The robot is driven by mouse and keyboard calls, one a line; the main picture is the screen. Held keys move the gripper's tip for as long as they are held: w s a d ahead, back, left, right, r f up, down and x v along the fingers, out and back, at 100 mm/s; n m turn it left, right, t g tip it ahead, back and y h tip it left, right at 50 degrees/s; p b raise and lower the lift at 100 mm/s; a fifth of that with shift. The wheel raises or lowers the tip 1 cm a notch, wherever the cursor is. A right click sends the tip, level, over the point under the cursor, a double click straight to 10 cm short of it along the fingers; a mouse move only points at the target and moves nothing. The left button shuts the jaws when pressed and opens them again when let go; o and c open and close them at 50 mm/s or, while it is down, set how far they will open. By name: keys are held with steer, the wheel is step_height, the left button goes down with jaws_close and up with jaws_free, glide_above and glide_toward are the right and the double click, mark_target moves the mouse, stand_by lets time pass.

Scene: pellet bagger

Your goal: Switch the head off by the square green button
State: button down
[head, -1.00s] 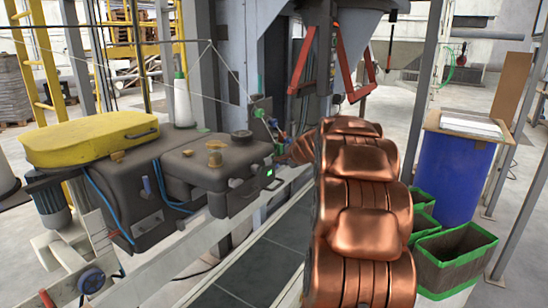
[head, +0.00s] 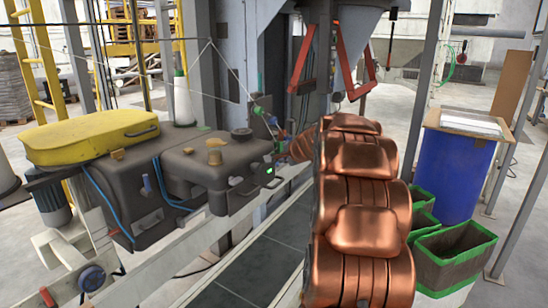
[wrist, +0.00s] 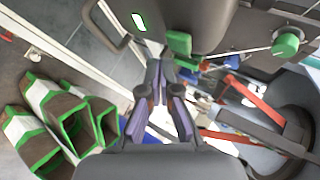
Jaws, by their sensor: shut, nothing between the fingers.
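The square green button (head: 270,170) glows on the end face of the dark sewing head (head: 215,165), left of my copper arm. In the wrist view the lit green button (wrist: 138,22) sits near the top, on the dark housing (wrist: 185,18). My gripper (wrist: 160,72) points toward the housing with its fingers together and nothing held. The fingertips show below and a little right of the button, apart from it in the picture. In the head view my fingers are hard to make out beyond my copper wrist.
A curved handle (wrist: 103,28) stands left of the button. Green-rimmed bins (head: 455,255) and a blue drum (head: 455,175) stand on the right. Red bars (head: 303,60) hang behind.

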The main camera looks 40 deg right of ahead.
stand_by(0.5)
steer(key=shift+w+a+p, duration=0.1)
steer(key=shift+w+p, duration=0.25)
steer(key=shift+w, duration=0.05)
steer(key=shift+w+a+p, duration=0.15)
steer(key=shift+w+p, duration=0.15)
steer(key=shift+w, duration=0.2)
stand_by(0.9)
steer(key=shift+s, duration=0.1)
steer(key=shift+s+d, duration=0.25)
steer(key=shift+s, duration=0.55)
steer(key=shift+s, duration=0.1)
steer(key=shift+s+d+b, duration=0.2)
steer(key=shift+s+d, duration=0.1)
steer(key=shift+s, duration=0.65)
steer(key=shift+s+d+b, duration=0.25)
steer(key=shift+s, duration=0.65)
steer(key=shift+s+d+b, duration=0.2)
steer(key=shift+s+d, duration=0.1)
steer(key=shift+s, duration=0.65)
